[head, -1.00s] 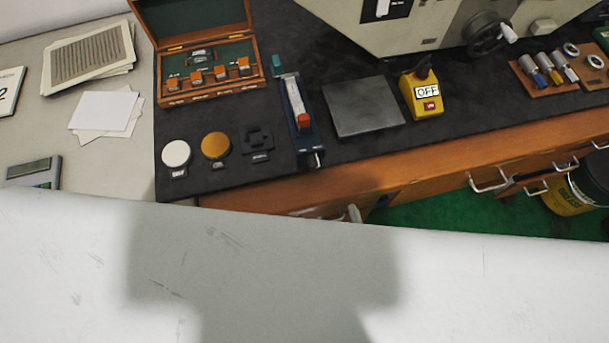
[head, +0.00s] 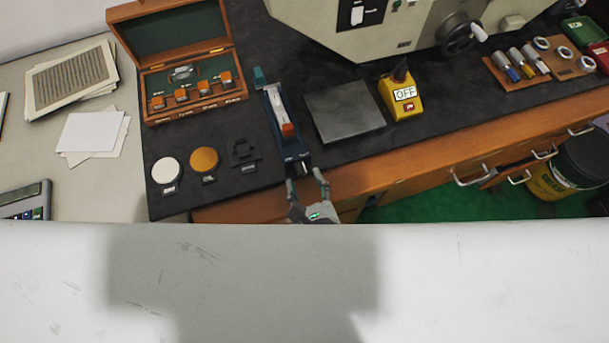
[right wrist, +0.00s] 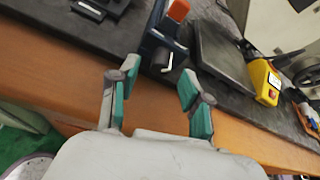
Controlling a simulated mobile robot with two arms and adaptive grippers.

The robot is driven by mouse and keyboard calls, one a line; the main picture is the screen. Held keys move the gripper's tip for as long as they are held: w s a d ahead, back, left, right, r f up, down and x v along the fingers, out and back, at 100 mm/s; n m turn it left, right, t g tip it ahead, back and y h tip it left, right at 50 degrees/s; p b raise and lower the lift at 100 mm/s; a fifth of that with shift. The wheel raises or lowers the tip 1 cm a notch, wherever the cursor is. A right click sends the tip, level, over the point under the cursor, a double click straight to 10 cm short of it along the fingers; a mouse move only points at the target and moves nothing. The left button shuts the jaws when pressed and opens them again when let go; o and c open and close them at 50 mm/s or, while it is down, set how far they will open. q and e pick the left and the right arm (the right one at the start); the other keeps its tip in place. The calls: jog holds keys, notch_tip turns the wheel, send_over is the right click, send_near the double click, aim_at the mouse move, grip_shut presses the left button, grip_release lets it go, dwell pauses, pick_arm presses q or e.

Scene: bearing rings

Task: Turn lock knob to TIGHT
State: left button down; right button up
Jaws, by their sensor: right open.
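The narrow blue fixture (head: 283,130) with an orange block stands on the black bench mat, its near end at the front edge. A small silver knob or lever (head: 305,168) sticks out of that near end. It also shows in the right wrist view (right wrist: 166,63), below the orange block. I cannot read any TIGHT mark. My right gripper (head: 306,180) is open and empty just in front of the near end, its fingers on either side of the knob's line. In the right wrist view the gripper (right wrist: 158,86) points at the knob, apart from it. My left gripper is out of view.
A grey plate (head: 345,110) and a yellow box (head: 401,98) reading OFF lie to the right. A white disc (head: 166,170), a brown disc (head: 204,160) and a black holder (head: 244,151) lie left. An open wooden case (head: 190,105) stands behind. Drawer handles (head: 472,178) jut out in front.

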jog(key=shift+w+a+f, duration=0.15)
jog(key=shift+w+f, duration=0.05)
jog(key=shift+w, duration=0.35)
grip_shut()
